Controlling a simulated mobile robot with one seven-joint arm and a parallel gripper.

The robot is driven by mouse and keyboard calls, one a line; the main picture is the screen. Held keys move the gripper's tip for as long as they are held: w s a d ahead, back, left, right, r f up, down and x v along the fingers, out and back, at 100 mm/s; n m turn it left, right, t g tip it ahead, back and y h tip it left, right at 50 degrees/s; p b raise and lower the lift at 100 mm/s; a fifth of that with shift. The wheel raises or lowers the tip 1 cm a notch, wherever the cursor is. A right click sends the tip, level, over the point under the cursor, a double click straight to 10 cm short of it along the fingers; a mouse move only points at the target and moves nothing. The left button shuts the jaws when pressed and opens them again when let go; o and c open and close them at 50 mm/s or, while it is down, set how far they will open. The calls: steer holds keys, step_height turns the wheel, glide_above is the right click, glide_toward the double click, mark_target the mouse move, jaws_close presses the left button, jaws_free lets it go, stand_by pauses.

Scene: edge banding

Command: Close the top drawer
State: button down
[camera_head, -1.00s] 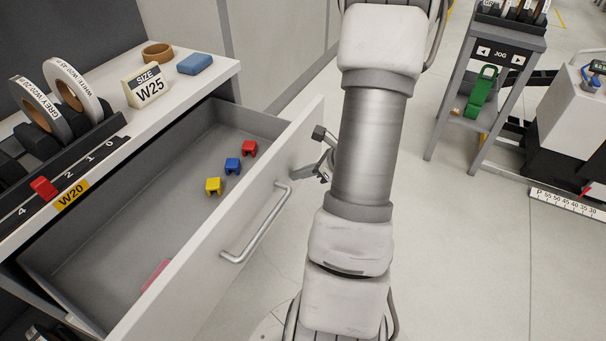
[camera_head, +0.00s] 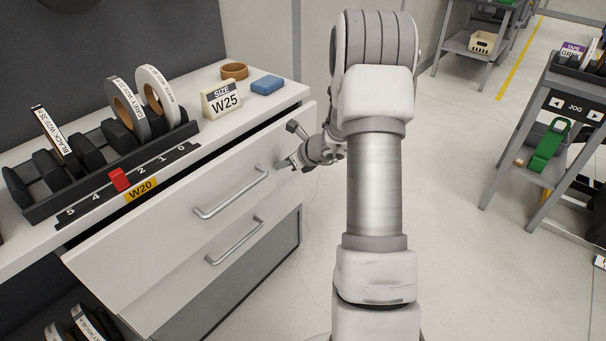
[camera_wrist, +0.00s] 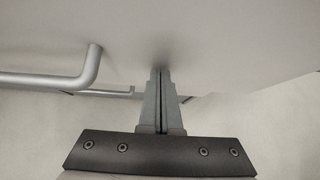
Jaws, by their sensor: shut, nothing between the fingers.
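The top drawer (camera_head: 180,228) is a pale front with a silver bar handle (camera_head: 231,193). It stands slightly out from under the cabinet top at its left end, and its inside is hidden in the head view. My gripper (camera_head: 282,164) is at the right part of the drawer front, right of the handle. In the wrist view the shut, empty fingers (camera_wrist: 160,72) point at the drawer front (camera_wrist: 210,40) and appear to touch it. The handle (camera_wrist: 50,80) lies to their left there.
A lower drawer handle (camera_head: 235,243) is below. On the cabinet top stand a tape rack (camera_head: 100,150), a SIZE W25 sign (camera_head: 221,99), a brown ring (camera_head: 234,71) and a blue block (camera_head: 267,85). A grey stand (camera_head: 548,150) is at right; floor between is clear.

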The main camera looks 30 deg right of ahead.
mark_target(275, 155)
steer(key=w, duration=0.1)
steer(key=w+a, duration=0.1)
steer(key=w, duration=0.2)
steer(key=shift+w+a+p, duration=0.2)
steer(key=shift+a+p, duration=0.1)
steer(key=shift+w+a+r, duration=0.1)
steer(key=shift+w, duration=0.2)
